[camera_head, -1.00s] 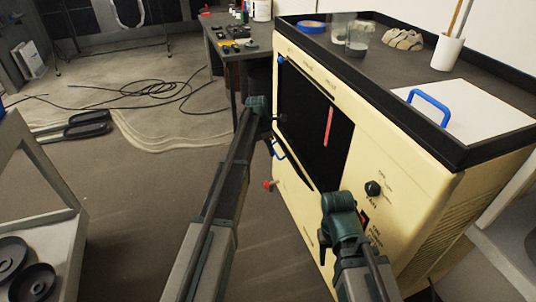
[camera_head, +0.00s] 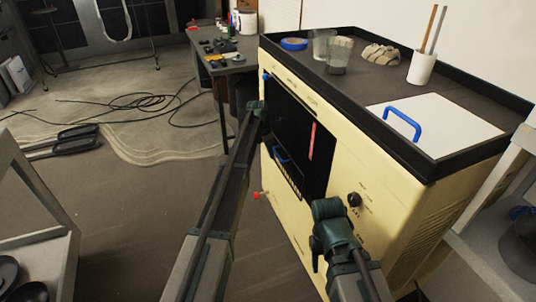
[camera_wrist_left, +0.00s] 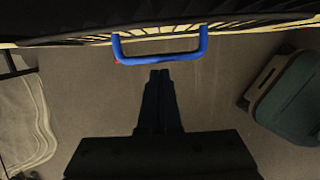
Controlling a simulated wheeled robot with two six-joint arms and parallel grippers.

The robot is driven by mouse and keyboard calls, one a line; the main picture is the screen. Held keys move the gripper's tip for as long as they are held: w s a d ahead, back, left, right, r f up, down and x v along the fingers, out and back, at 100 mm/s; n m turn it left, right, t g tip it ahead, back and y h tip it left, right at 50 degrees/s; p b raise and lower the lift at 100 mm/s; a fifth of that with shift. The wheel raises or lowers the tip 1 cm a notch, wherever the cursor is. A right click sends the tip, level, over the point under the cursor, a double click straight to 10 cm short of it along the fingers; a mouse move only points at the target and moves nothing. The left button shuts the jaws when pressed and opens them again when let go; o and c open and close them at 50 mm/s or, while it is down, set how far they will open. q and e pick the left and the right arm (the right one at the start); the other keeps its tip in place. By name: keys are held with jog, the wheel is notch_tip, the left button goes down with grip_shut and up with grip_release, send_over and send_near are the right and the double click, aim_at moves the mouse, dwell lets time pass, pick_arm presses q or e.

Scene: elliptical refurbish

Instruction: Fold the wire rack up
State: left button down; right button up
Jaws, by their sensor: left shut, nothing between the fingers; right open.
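The wire rack (camera_head: 289,181) shows as a pale wire strip in the dark opening of a cream cabinet (camera_head: 340,172). Its blue handle (camera_head: 282,155) sits just above that strip. In the left wrist view, the handle (camera_wrist_left: 160,58) is a blue U at the top, with rack wires behind it. My left gripper (camera_wrist_left: 160,73) is shut and empty, its tips just below the handle bar with a small gap in the picture. In the head view its fingers are lost against the dark opening. My right gripper (camera_head: 317,252) is open and empty before the cabinet's lower front.
Cables (camera_head: 135,113) lie on the floor at left. A workbench (camera_head: 228,62) stands behind.

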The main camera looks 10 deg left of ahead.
pick_arm(q)
jog(key=shift+w+d+r, duration=0.1)
jog(key=shift+w+d, duration=0.05)
jog(key=shift+d, duration=0.1)
dwell(0.3)
jog(key=shift+r, duration=0.2)
jog(key=p+v, duration=1.3)
jog(key=shift+r+p, duration=0.25)
jog(key=shift+p, duration=0.05)
jog(key=s+d+r+m+y+p, duration=0.1)
jog(key=s+d+r+m+p, duration=0.1)
jog(key=s+d+m, duration=0.3)
jog(key=s+d+r+m+g+y+p, duration=0.1)
jog(key=s+d+m, duration=0.4)
jog(key=s+m, duration=0.9)
jog(key=s+d+r+m+y+p, duration=0.1)
jog(key=s+d+r+m+p, duration=0.2)
jog(key=s+m, duration=0.6)
jog(key=s+d+p, duration=0.1)
jog(key=s, duration=1.4)
jog(key=shift+d+r+m+g+y, duration=0.3)
jog(key=shift+d+r+g, duration=0.1)
